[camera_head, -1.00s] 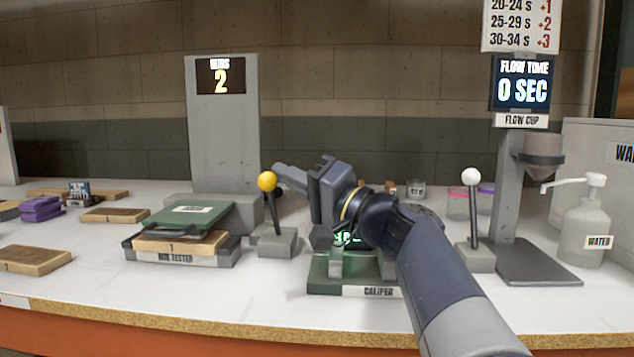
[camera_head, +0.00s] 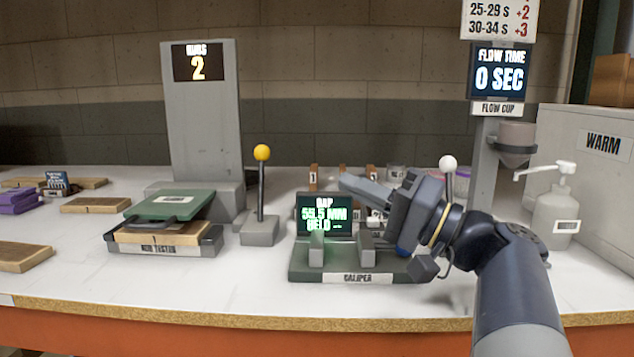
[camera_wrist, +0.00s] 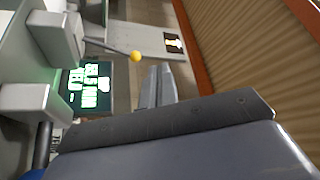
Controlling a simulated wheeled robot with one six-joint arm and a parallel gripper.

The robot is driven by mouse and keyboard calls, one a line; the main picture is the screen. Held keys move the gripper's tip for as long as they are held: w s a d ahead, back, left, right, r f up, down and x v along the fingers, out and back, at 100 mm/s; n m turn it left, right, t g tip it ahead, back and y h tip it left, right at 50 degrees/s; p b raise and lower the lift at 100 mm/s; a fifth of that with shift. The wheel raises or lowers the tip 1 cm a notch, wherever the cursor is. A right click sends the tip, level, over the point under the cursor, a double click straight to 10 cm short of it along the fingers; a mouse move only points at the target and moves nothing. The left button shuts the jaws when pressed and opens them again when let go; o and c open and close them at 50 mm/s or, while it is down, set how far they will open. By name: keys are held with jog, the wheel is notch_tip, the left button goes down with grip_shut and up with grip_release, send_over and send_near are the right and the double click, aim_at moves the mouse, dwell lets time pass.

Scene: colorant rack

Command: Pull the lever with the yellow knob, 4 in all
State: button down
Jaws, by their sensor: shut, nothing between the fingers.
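The lever with the yellow knob (camera_head: 262,153) stands upright on a small grey base (camera_head: 259,231), between the rub tester and the caliper. It also shows in the wrist view as a yellow knob (camera_wrist: 135,56) on a thin rod. The display on the grey tower (camera_head: 199,63) behind it reads 2. My gripper (camera_head: 345,184) is shut and empty. It is above the caliper, to the right of the yellow knob and apart from it, with its fingers pointing left. In the wrist view the closed fingers (camera_wrist: 158,80) show just beside the caliper display.
The caliper (camera_head: 345,277) with its lit display (camera_head: 324,212) lies below my gripper. The rub tester (camera_head: 160,248) holds a wooden block under a green plate. A white-knobbed lever (camera_head: 448,163), flow cup (camera_head: 516,140) and water bottle (camera_head: 555,215) stand right. The front counter is clear.

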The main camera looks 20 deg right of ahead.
jog(key=shift+s+d, duration=0.5)
jog(key=shift+s, duration=0.05)
dwell(1.9)
